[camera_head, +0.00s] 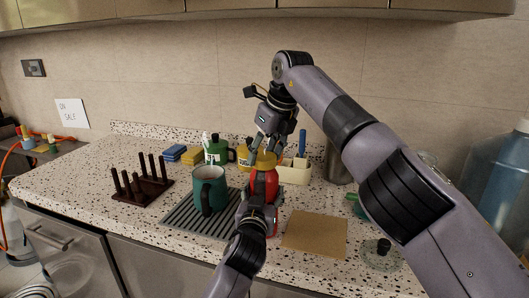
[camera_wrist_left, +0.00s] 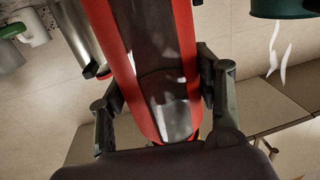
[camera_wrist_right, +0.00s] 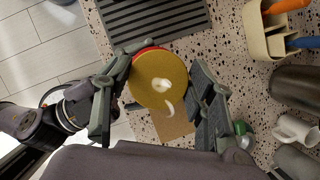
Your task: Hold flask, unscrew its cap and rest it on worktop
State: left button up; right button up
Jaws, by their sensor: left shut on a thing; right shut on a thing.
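The red flask (camera_head: 265,185) stands roughly upright near the front of the speckled worktop (camera_head: 85,168). Its round gold-yellow cap (camera_head: 264,160) is on top, and it shows from above in the right wrist view (camera_wrist_right: 155,72). My left gripper (camera_head: 262,205) is shut on the flask body, with a finger on each side of the flask in the left wrist view (camera_wrist_left: 160,70). My right gripper (camera_head: 267,148) comes from above and is shut on the cap. The flask's base is largely hidden by my left gripper, so I cannot tell whether it touches the worktop.
A teal mug (camera_head: 208,190) stands on the ribbed drainer (camera_head: 178,214) just left of the flask. A dark peg rack (camera_head: 140,190) is farther left. A cream utensil holder (camera_head: 295,173) stands behind. A tan board (camera_head: 316,235) lies bare at right, with a glass lid (camera_head: 381,256) beyond.

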aim_at(265, 169)
jog(key=shift+d, duration=0.1)
jog(key=shift+c, duration=0.6)
jog(key=o, duration=1.1)
jog(key=m+h, duration=0.1)
jog(key=m, duration=0.2)
jog(key=m+t+h, duration=0.1)
jog(key=m, duration=0.1)
jog(key=shift+m, duration=0.4)
jog(key=shift+w+f, duration=0.1)
jog(key=shift+f, duration=2.4)
jog(key=shift+c, duration=0.4)
